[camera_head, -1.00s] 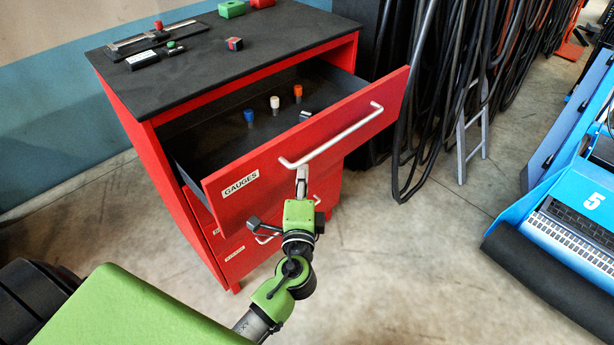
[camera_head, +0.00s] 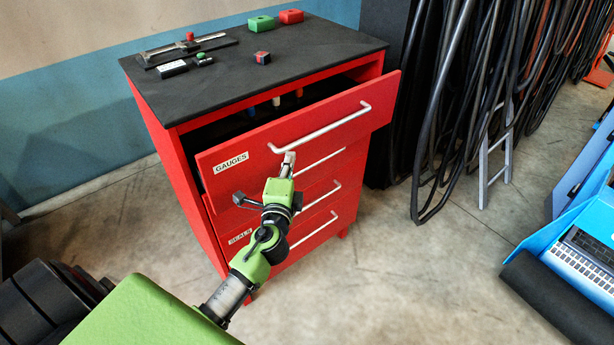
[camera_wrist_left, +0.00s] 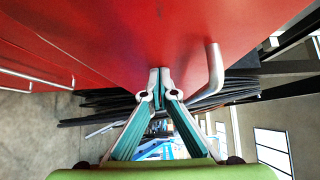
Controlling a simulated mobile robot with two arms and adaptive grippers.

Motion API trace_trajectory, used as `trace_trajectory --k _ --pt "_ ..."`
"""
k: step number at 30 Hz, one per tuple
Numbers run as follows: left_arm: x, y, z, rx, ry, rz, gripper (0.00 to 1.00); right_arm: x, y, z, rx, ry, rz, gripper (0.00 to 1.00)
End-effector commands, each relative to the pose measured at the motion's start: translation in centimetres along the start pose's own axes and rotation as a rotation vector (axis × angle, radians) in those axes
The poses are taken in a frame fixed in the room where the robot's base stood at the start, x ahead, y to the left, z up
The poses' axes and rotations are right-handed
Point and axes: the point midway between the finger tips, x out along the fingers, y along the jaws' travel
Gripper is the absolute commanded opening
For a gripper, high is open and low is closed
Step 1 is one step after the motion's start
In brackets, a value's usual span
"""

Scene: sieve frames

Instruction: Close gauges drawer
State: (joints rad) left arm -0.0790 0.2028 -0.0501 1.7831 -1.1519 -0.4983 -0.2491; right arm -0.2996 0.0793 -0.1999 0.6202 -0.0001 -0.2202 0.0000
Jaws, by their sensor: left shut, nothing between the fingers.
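The gauges drawer (camera_head: 300,132) is the top drawer of a red cabinet, with a white GAUGES label at its left and a silver bar handle (camera_head: 325,130). It stands partly out, with a dark gap behind its front. My left gripper (camera_head: 289,157) is shut and empty, with its tips at the drawer front's lower part, just below the handle's left end. In the left wrist view the shut fingertips (camera_wrist_left: 159,72) are at the red front, beside the bent end of the handle (camera_wrist_left: 213,68). I cannot tell whether they touch it. My right gripper is not in view.
The black cabinet top (camera_head: 290,62) carries a caliper (camera_head: 185,48), a green block (camera_head: 262,23), a red block (camera_head: 291,16) and small parts. Lower drawers look shut. Black hoses (camera_head: 465,110) hang at the right; a blue machine (camera_head: 570,240) stands front right.

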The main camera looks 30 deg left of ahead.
Motion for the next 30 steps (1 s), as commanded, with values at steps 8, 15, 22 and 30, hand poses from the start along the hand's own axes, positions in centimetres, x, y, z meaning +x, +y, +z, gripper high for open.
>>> trace_trajectory --k 8,15,22,30 --pt "4.1 0.1 4.1 0.001 -0.001 -0.001 0.00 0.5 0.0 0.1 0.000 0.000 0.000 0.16" --pt "5.8 0.1 5.8 0.001 0.000 0.000 0.00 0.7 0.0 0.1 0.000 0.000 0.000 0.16" --pt "6.3 0.0 6.4 0.001 -0.002 0.000 0.00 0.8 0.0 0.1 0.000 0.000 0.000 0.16" --pt "6.4 -0.2 6.5 0.002 -0.005 -0.002 0.00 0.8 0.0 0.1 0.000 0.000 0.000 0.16"
